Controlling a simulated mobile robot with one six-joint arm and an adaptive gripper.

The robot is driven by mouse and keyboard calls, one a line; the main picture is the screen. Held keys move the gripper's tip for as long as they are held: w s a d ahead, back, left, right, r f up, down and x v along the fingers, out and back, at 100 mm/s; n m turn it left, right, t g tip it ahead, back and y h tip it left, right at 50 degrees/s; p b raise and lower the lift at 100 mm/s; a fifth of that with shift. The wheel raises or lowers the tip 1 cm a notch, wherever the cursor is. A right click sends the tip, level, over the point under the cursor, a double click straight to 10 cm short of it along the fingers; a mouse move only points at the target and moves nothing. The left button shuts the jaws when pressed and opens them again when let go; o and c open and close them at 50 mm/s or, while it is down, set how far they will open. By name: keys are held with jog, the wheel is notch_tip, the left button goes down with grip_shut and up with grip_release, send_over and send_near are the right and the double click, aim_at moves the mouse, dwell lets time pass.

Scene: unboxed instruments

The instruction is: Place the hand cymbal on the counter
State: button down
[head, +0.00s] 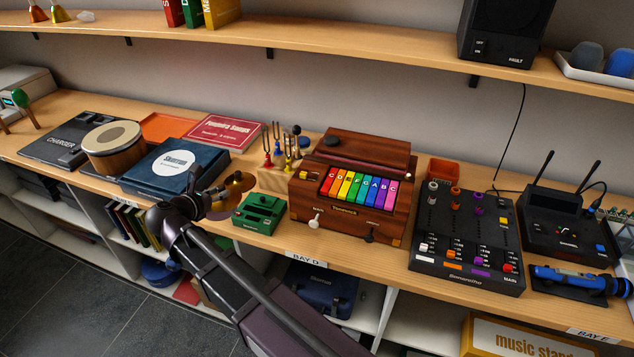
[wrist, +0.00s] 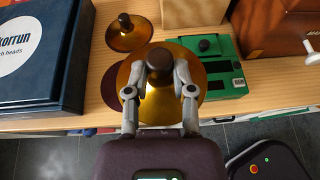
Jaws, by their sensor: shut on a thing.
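My gripper (wrist: 159,78) is shut on the dark knob of a gold hand cymbal (wrist: 187,98). In the wrist view this cymbal is below the fingers, over the front part of the wooden counter (wrist: 266,101). Whether it touches the counter cannot be told. A second gold cymbal (wrist: 121,40) with a dark knob lies on the counter farther back and left. In the head view my gripper (head: 202,203) is at the counter's front edge, and the held cymbal (head: 222,213) is partly hidden by it. A dark round patch (wrist: 110,88) shows partly under the held cymbal.
A dark blue case (head: 172,167) stands left and a green device (head: 260,208) close right. Shelves with objects lie below the counter.

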jog(key=w+a, duration=0.4)
jog(key=w, duration=0.2)
jog(key=shift+w+r+n+y, duration=0.15)
jog(key=shift+r+n+y, duration=0.15)
jog(key=shift+n, duration=0.1)
jog(key=shift+f, duration=0.1)
notch_tip(320, 180, down, 6)
jog(key=b, duration=0.6)
jog(key=shift+f, duration=0.1)
jog(key=shift+f+b, duration=1.85)
jog(key=shift+f, duration=0.1)
jog(key=shift+c, duration=2.3)
grip_release()
